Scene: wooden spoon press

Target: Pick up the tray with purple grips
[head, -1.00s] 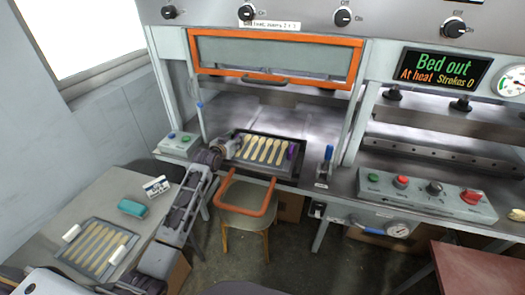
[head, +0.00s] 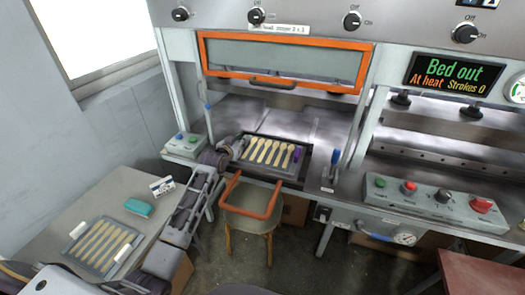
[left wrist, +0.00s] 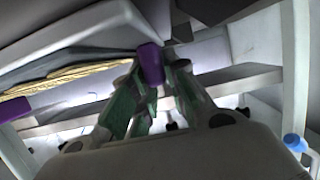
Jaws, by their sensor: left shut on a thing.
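The tray with purple grips (head: 262,167) holds several wooden spoons and is over the black bed (head: 284,182) under the orange-framed door. Its right purple grip (head: 297,153) is free. My left gripper (head: 236,147) is shut at the tray's left end and hides that grip in the head view. In the left wrist view, the grip (left wrist: 150,62) is between the fingers of my left gripper (left wrist: 150,90), and the free purple grip (left wrist: 14,109) shows at the left edge. I cannot tell how large any gap under the tray is. My right gripper is not in view.
A second spoon tray, with white grips (head: 100,246), lies on the side table (head: 115,192) near a teal object (head: 139,208) and a small white box (head: 162,187). A chair with an orange frame (head: 250,212) stands before the press. A blue-topped lever (head: 335,163) is right of the bed.

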